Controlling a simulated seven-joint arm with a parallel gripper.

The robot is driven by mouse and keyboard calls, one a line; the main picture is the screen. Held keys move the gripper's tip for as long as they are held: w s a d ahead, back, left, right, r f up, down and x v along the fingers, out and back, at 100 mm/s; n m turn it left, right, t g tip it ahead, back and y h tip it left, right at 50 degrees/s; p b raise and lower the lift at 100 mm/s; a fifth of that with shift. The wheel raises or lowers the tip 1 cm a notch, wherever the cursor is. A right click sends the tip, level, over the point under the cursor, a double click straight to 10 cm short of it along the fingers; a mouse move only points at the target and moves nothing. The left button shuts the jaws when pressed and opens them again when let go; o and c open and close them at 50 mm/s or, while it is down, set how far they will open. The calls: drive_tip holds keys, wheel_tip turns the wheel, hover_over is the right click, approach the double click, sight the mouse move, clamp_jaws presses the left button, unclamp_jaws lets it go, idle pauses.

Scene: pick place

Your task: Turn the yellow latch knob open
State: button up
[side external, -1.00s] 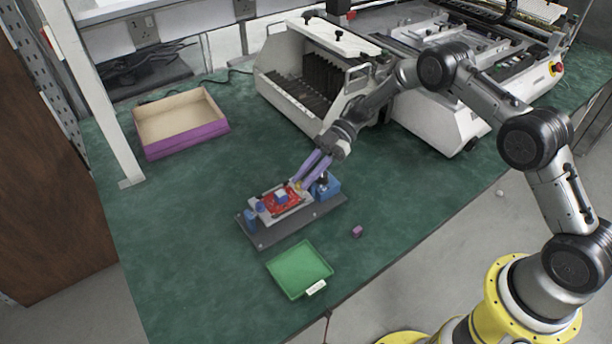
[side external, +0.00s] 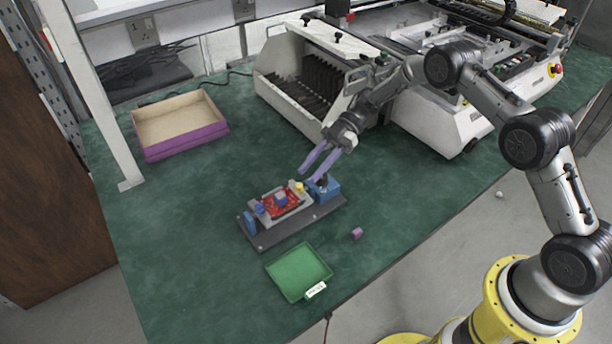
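The yellow latch knob (side external: 299,187) is a small yellow piece at the back right of the fixture, beside the blue block. The fixture is a dark grey base plate (side external: 262,241) carrying a grey holder, a red part (side external: 289,206) with a blue piece on it, and blue blocks (side external: 328,188). My gripper (side external: 308,176) has two long purple fingers. It is above the knob, apart from it, with a gap between the fingers and nothing seen between them. The knob's exact turn angle is too small to tell.
A green tray (side external: 278,267) with a white label lies in front of the fixture. A small purple block (side external: 356,233) lies to its right. A purple-sided open box (side external: 187,154) stands at the back left. White machines (side external: 437,125) stand behind. The green table left of the fixture is clear.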

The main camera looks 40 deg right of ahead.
drive_tip(key=v, duration=0.8)
drive_tip(key=shift+d+r, duration=0.2)
drive_tip(key=shift+d, duration=0.1)
